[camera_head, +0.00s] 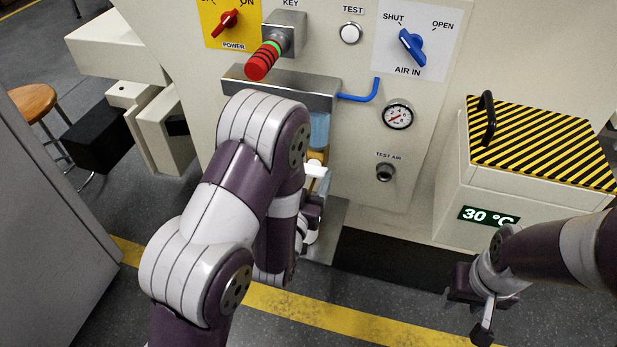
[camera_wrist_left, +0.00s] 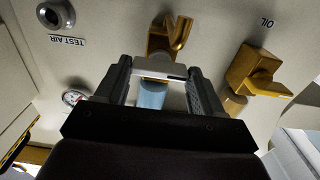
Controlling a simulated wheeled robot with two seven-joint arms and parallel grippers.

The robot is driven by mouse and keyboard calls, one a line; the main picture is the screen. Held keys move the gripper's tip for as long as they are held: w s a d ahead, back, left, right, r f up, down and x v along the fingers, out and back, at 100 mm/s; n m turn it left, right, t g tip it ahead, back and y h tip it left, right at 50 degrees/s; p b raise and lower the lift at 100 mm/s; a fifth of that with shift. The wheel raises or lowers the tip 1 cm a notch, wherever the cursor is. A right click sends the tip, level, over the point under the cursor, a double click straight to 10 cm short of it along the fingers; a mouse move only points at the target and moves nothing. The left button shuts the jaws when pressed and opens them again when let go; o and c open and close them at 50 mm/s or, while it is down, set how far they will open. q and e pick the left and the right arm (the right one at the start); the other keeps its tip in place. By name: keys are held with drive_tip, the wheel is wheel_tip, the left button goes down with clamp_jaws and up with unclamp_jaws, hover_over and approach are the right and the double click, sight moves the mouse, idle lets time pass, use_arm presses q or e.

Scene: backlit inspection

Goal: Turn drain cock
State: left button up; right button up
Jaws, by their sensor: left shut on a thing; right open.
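The drain cock is a brass fitting (camera_wrist_left: 161,42) with a hooked spout, seen in the left wrist view below a blue bowl (camera_wrist_left: 152,95). A pale grey bar (camera_wrist_left: 160,66), apparently its handle, lies across the cock between the fingers of my left gripper (camera_wrist_left: 156,74), which is shut on it. In the head view my left arm hides most of this; the bowl (camera_head: 319,130) and a brass piece (camera_head: 317,156) show beside the arm, above my left gripper (camera_head: 314,190). My right gripper (camera_head: 484,318) is open and empty, low at the right.
A second brass cock labelled OIL (camera_wrist_left: 256,72) sits close beside in the left wrist view. A blue lever (camera_head: 362,94), a gauge (camera_head: 397,115) and a TEST AIR port (camera_head: 385,172) are on the panel. A striped-lid box (camera_head: 545,150) stands at the right.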

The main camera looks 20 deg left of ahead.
use_arm(q)
drive_tip(key=n, duration=0.4)
drive_tip(key=shift+n+b, duration=0.3)
drive_tip(key=n, duration=0.4)
drive_tip(key=shift+n, duration=0.3)
drive_tip(key=n+b, duration=0.1)
drive_tip(key=n, duration=0.3)
drive_tip(key=shift+f+n, duration=0.1)
drive_tip(key=shift+n, duration=2.3)
drive_tip(key=shift+b, duration=0.3)
drive_tip(key=o, duration=1.1)
drive_tip(key=shift+c, duration=0.2)
